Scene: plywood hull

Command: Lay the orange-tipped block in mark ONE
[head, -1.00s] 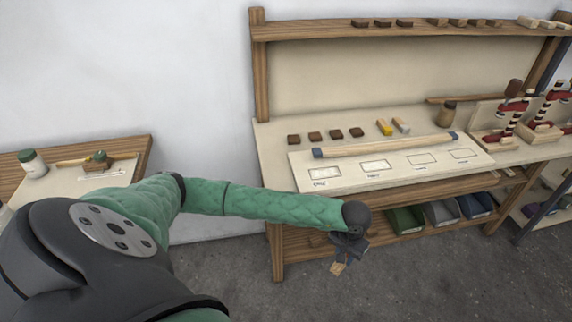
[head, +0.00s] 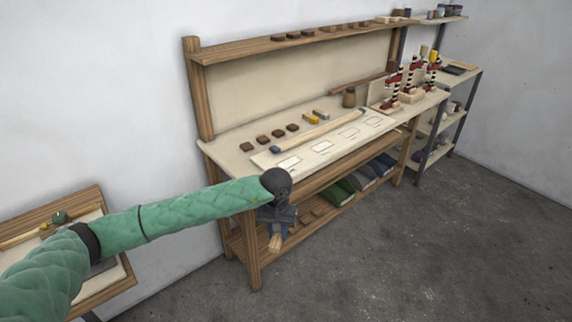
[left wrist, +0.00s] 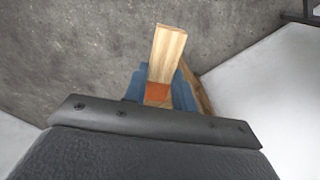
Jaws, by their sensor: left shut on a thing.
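My left gripper (head: 276,225) is in front of the workbench, below the level of its top. It is shut on a pale wooden block (head: 275,242). In the left wrist view the block (left wrist: 168,55) sticks out from between blue fingers (left wrist: 134,88), and its end at the fingers is orange. The marking board (head: 330,145) lies on the bench top with a row of outlined rectangles. The leftmost rectangle (head: 287,163) lies just above my left wrist in the head view; its lettering is too small to read. My right gripper is not in view.
Several dark blocks (head: 263,139), a yellow-ended block (head: 311,119) and a long blue-ended bar (head: 320,131) lie on the bench top (head: 225,150). Red striped stands (head: 392,92) are at its right. Bins (head: 338,193) sit on the lower shelf. The floor (head: 400,250) in front is clear.

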